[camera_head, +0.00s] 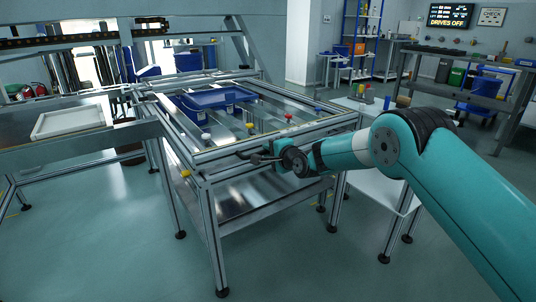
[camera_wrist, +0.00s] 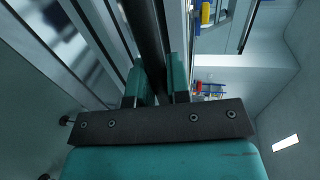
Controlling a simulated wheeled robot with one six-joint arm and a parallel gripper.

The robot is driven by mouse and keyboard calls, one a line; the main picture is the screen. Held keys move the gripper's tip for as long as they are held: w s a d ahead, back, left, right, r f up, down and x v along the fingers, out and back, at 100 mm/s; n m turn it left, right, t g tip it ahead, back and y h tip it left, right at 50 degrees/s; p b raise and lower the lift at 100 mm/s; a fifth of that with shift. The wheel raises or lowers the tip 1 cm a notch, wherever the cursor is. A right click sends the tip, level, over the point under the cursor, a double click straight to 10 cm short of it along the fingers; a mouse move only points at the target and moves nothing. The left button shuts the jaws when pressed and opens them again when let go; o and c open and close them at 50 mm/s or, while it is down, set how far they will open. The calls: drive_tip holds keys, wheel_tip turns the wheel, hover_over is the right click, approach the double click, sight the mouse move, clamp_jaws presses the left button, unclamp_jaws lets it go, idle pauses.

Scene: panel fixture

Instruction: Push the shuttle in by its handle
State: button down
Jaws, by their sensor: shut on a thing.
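My gripper (camera_head: 268,159) is at the front rail of the metal panel fixture (camera_head: 205,158). In the wrist view, the two teal fingers of my gripper (camera_wrist: 158,76) stand on either side of a dark bar, the handle (camera_wrist: 150,35), and are shut on it. In the head view the dark handle (camera_head: 246,152) shows just left of my gripper, partly hidden by it. A blue tray (camera_head: 222,97) lies inside the fixture frame, toward the back. I cannot tell which part of the frame is the shuttle, or how far in it sits.
A white tray (camera_head: 68,122) rests on a bench at the left. A white side table (camera_head: 372,182) stands right of the fixture, under my arm. Small yellow, red and blue knobs stand on the fixture's bars. The floor in front is clear.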

drive_tip(key=shift+w+a+r, duration=0.15)
drive_tip(key=shift+w, duration=0.1)
drive_tip(key=c, duration=1.1)
unclamp_jaws()
drive_tip(key=shift+a, duration=0.1)
drive_tip(key=shift+s, duration=0.1)
drive_tip(key=shift+s+d, duration=0.25)
drive_tip(key=shift+d, duration=0.1)
drive_tip(key=p+v, duration=0.2)
drive_tip(key=v, duration=1.4)
drive_tip(key=shift+s+p, duration=0.25)
drive_tip(key=shift+p, duration=0.05)
